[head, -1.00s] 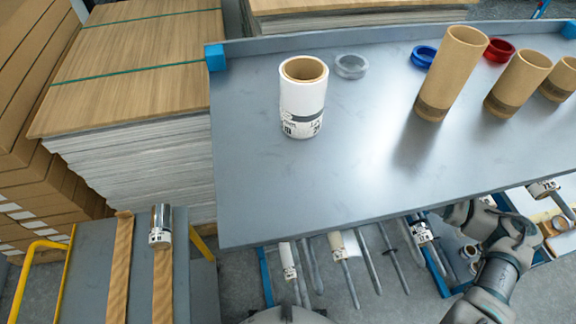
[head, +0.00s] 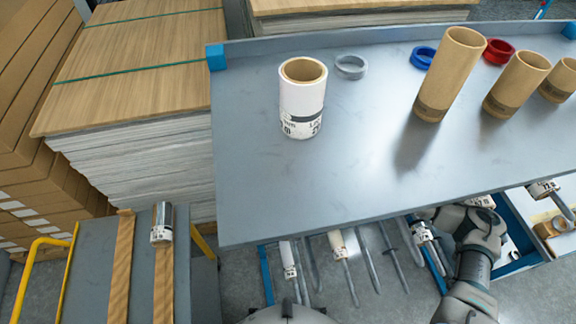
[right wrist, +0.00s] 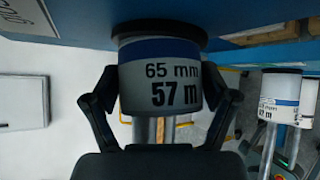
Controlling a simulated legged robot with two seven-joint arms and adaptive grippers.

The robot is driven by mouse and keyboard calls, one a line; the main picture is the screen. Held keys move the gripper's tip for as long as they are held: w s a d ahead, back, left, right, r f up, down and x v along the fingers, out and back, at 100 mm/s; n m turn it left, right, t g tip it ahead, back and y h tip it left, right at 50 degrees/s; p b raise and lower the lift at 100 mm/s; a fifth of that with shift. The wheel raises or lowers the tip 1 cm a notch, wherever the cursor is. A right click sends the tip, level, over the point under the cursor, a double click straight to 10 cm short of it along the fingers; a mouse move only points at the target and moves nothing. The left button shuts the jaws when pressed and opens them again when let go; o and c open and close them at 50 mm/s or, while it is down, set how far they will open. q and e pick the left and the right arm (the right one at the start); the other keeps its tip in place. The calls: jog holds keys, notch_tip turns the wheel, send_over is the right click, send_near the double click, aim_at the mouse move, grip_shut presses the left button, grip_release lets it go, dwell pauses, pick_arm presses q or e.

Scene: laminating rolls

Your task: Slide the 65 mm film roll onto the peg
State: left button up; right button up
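The 65 mm film roll (right wrist: 160,75) is white with a blue band and reads "65 mm 57 m" in the right wrist view. My right gripper (right wrist: 162,92) has a finger on each side of it, and both fingers appear to touch it. Silver rods (right wrist: 150,130) show below the roll; I cannot tell whether it sits around one. In the head view my right gripper (head: 428,217) is at the table's front edge, by a labelled roll (head: 422,235). My left gripper is not in view.
Below the grey table (head: 350,170) several pegs (head: 392,250) stick out, some with rolls. On the table stand a white roll (head: 302,105), brown tubes (head: 450,75) and coloured rings (head: 423,57). Another labelled roll (right wrist: 280,95) hangs at right in the wrist view.

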jog(key=shift+d, duration=0.25)
jog(key=o, duration=1)
jog(key=shift+o, duration=0.2)
jog(key=shift+a, duration=0.1)
jog(key=v, duration=1.2)
jog(key=shift+w, duration=0.1)
